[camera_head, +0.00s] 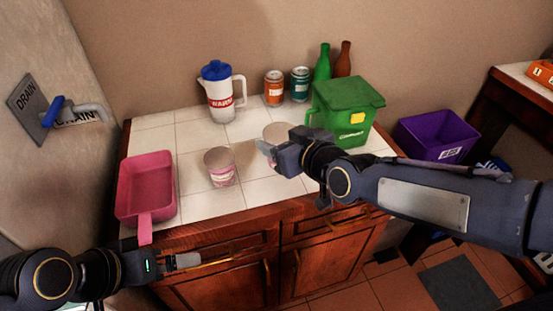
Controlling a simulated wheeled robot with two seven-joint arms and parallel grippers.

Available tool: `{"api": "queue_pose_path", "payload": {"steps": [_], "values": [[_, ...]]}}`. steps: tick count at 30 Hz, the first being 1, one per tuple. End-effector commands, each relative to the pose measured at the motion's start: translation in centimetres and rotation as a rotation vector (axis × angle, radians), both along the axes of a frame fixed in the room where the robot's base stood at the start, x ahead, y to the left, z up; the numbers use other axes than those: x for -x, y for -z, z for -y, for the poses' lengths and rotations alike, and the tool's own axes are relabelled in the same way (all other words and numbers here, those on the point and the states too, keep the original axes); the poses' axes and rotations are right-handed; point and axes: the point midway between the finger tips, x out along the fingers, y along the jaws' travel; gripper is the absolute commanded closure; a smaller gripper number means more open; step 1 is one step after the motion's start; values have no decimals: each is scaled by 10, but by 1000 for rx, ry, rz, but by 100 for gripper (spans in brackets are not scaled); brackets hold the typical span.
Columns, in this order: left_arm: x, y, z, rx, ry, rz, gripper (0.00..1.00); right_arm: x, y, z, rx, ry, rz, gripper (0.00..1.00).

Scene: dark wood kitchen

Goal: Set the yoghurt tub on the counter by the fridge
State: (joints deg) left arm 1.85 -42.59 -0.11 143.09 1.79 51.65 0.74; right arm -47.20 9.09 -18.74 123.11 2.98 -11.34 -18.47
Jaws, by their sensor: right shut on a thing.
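A round pale tub (276,131) is at the fingers of my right gripper (268,152), over the white tiled counter (150,137). My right gripper is shut on it, and the gripper hides its lower right side. I cannot tell whether its base touches the tiles. A second tub (221,166), whitish with a pink lower band, stands upright on the counter to the left, apart from the gripper. My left gripper (186,261) is low at the front left, before the cabinet; its finger opening cannot be made out. I cannot identify a fridge for certain.
A pink dustpan-like tray (146,186) lies at the counter's left. A white jug (220,92), two cans (274,88), (299,84) and bottles (322,63) stand behind. A green bin (347,109) is at the right, a purple bin (438,135) beyond. Tiles at front centre are clear.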

Motion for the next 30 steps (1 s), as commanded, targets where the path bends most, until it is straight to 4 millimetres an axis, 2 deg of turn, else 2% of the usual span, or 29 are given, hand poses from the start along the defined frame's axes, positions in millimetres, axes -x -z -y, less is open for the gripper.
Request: {"api": "queue_pose_path", "payload": {"steps": [1, 4, 7, 12, 17, 24, 30], "values": [[0, 14, 0, 0, 0, 0, 0, -13, 12, 3, 1, 8, 0, 67], [0, 21, 0, 0, 0, 1, 0, -31, 19, 4, 0, 9, -2, 67], [0, 21, 0, 0, 0, 1, 0, -47, 39, 5, 0, 7, -9, 67], [0, 17, 0, 0, 0, 1, 0, -65, 58, 3, -1, 3, -3, 67], [0, 17, 0, 0, 0, 1, 0, -73, 67, 3, -1, 2, -1, 67], [0, 20, 0, 0, 0, 1, 0, -75, 99, 3, 0, -1, -2, 67], [0, 20, 0, 0, 0, 0, 0, -75, 101, 3, -1, 0, 1, 67]]}}
